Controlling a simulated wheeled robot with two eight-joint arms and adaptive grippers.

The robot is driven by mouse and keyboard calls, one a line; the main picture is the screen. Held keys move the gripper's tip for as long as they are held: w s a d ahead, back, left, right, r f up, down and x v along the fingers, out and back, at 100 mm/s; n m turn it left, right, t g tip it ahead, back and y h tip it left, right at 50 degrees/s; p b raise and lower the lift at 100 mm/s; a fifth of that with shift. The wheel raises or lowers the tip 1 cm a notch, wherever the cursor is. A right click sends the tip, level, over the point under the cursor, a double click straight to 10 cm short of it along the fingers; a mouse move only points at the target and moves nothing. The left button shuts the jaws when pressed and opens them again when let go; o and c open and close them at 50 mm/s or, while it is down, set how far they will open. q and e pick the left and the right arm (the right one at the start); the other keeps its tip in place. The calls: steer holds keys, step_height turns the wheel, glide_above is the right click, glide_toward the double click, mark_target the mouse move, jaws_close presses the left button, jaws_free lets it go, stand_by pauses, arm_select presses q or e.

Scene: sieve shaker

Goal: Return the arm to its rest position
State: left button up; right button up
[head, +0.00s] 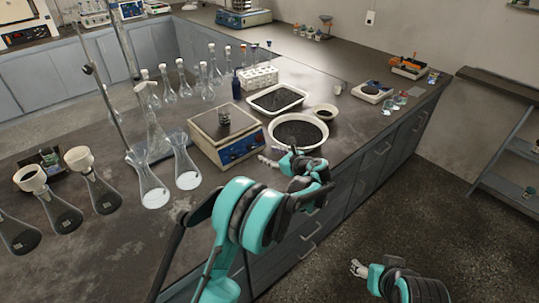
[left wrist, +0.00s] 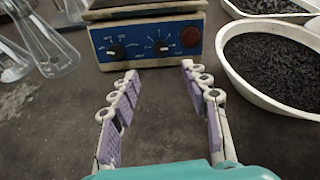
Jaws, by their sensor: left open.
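My left gripper (head: 272,156) is open and empty in the head view, in front of the white bowl of dark granules (head: 300,146). In the left wrist view its two purple-padded fingers (left wrist: 160,85) are spread apart with bare bench between them. They point at the blue front panel of the hot plate (left wrist: 150,42). My right gripper (head: 358,268) is low at the bottom right, over the floor and clear of the bench. It is too small to tell whether its fingers are open.
The hot plate (head: 222,135) has a small dark jar (head: 224,116) on top. A white tray of granules (head: 277,99) and a small bowl (head: 325,112) stand behind. Flasks (head: 187,172) crowd the left. The bench edge runs below my left gripper; floor at right is open.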

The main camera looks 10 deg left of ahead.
arm_select(q)
steer(key=s+a+r+n+g+h, duration=0.1)
steer(key=s+a+r+n+h, duration=0.1)
steer(key=s+r+n, duration=0.3)
steer(key=s+a+r+n+h, duration=0.1)
steer(key=s+a+n, duration=0.1)
steer(key=s, duration=0.5)
steer(key=s+a+r+n+g+h, duration=0.1)
steer(key=s+a+r+n+h, duration=0.1)
steer(key=s+r+n, duration=0.3)
steer(key=s+d+f+n+h, duration=0.1)
steer(key=s+f+n+h, duration=0.1)
steer(key=s+n, duration=0.2)
steer(key=s+d+f+n+h, duration=0.1)
steer(key=s+n, duration=0.3)
steer(key=s, duration=0.7)
steer(key=s+d+f+n+h, duration=0.1)
steer(key=s+f+n+h, duration=0.1)
steer(key=s, duration=0.6)
steer(key=shift+s+f+n+h, duration=0.15)
steer(key=shift+f+n+h, duration=0.15)
steer(key=shift+f+n, duration=0.65)
steer(key=shift+r, duration=0.2)
